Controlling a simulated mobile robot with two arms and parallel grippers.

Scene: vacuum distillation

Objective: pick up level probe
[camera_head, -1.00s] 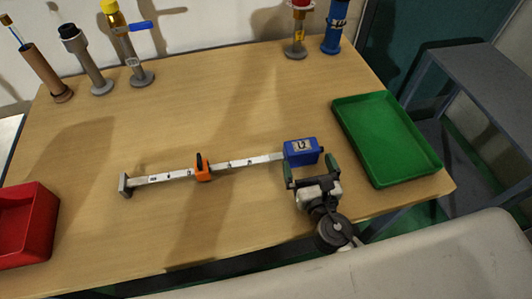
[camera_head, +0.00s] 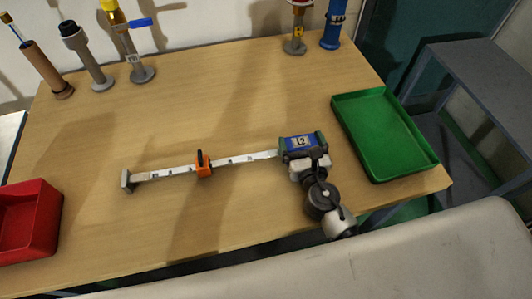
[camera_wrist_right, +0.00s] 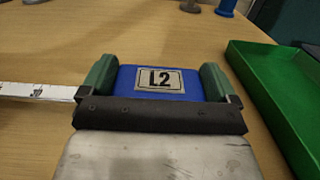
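The level probe lies on the table. It has a blue head (camera_head: 299,142) labelled L2, a white marked strip (camera_head: 232,160) running left, an orange slider (camera_head: 203,164) and a grey end piece (camera_head: 127,181). My right gripper (camera_head: 302,143) is at the blue head, its green-padded fingers on either side of it. In the right wrist view the blue head (camera_wrist_right: 158,82) sits between the fingers (camera_wrist_right: 158,84), close to both pads; I cannot tell if they press on it. My left gripper is not in view.
A green tray (camera_head: 433,160) stands right of the probe, and a red bin (camera_head: 52,225) at the left edge. Several upright instruments stand along the back, including a blue one (camera_head: 334,25). The table (camera_head: 180,110) behind the probe is clear.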

